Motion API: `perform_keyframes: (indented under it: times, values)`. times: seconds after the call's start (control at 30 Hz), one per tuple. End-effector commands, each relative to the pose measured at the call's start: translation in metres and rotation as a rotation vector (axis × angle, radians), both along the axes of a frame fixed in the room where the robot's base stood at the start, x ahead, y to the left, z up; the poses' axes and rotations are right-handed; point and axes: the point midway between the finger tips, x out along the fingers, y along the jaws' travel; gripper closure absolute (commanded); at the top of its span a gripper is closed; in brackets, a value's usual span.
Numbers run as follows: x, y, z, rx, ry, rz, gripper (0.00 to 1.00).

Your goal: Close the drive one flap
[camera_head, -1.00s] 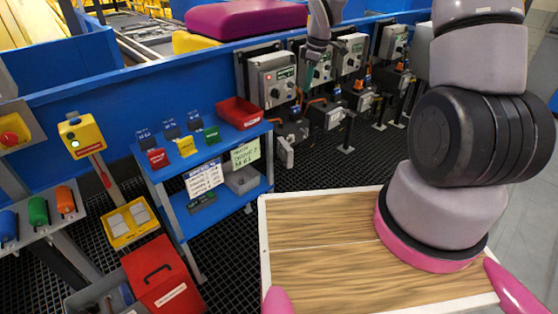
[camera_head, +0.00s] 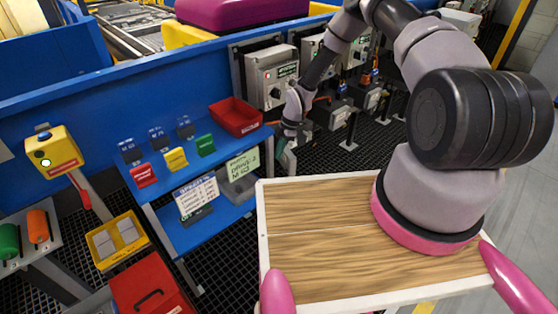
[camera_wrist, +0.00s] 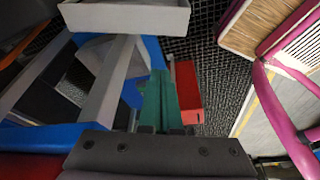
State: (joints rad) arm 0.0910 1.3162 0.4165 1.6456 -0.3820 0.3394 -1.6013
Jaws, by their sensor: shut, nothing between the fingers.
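The first grey control box (camera_head: 272,78) hangs on the blue conveyor side, with the drive one unit below it. My wrist and gripper (camera_head: 284,160) now cover most of that unit in the head view, so the flap's angle cannot be told there. My gripper points down beside the unit, near the blue shelf's right end. Its green fingers (camera_wrist: 162,88) are together and empty in the wrist view. A light grey panel (camera_wrist: 125,17) lies beyond the fingertips at the top of the wrist view. It may be the flap; contact cannot be told.
A blue shelf (camera_head: 190,235) with small coloured cards and a red bin (camera_head: 236,117) stands left of my gripper. A red toolbox (camera_head: 152,288) is on the lower left. More control boxes (camera_head: 318,55) line the conveyor to the right. The grid floor below is open.

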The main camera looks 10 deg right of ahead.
Motion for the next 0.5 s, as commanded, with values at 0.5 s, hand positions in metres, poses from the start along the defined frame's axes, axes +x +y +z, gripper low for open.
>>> perform_keyframes:
  times: [0.5]
  values:
    - [-0.009, 0.026, -0.078, 0.001, 0.003, 0.004, 1.0]
